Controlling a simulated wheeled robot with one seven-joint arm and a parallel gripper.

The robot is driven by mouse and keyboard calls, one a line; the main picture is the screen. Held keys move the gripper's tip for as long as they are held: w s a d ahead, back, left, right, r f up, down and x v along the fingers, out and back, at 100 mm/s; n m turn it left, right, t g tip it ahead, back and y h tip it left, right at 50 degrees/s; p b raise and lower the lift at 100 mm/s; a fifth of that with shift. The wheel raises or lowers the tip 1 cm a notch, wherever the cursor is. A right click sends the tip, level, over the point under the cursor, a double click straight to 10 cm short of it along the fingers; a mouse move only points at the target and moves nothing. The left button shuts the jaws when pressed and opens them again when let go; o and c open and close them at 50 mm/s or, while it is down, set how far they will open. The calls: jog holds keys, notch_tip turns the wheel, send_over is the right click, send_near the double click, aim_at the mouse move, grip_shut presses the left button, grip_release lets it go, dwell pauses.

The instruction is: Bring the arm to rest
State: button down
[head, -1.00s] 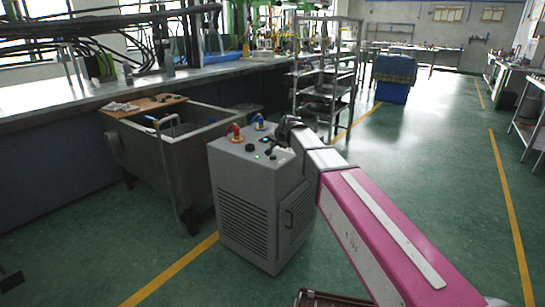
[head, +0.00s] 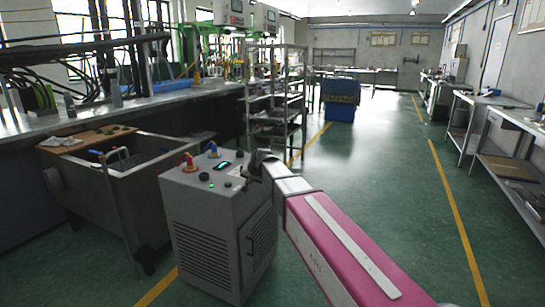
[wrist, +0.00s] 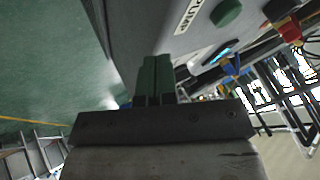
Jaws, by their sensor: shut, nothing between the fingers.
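My gripper (wrist: 155,75) shows in the wrist view with its two dark green fingers together and nothing between them. Its fingers point toward the grey machine (wrist: 150,25), close to the panel with a green button (wrist: 226,12) and a lit blue display (wrist: 217,56). In the head view my arm reaches from the lower right up to the top of the grey machine (head: 208,253). The gripper's fingers are hard to make out there. The machine's top carries a red valve handle (head: 190,160), a blue one (head: 213,149) and several knobs.
A grey tank (head: 90,205) with a wooden board on it stands left of the machine. A metal shelf rack (head: 275,110) stands behind. A blue bin (head: 340,98) is farther back. Tables (head: 505,165) line the right wall. The green floor between is clear.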

jog(key=s+d+f+g+h, duration=0.1)
jog(key=s+d+f+g, duration=0.1)
jog(key=s+d+f, duration=0.5)
jog(key=s+d+f+g+h, duration=0.1)
jog(key=s+d+f, duration=0.6)
jog(key=d, duration=0.8)
jog(key=s+d+f+g+h, duration=0.2)
jog(key=s+d+f, duration=0.5)
jog(key=d, duration=0.5)
jog(key=shift+s+g+h, duration=0.3)
jog(key=shift+s, duration=0.6)
jog(key=shift+f, duration=0.1)
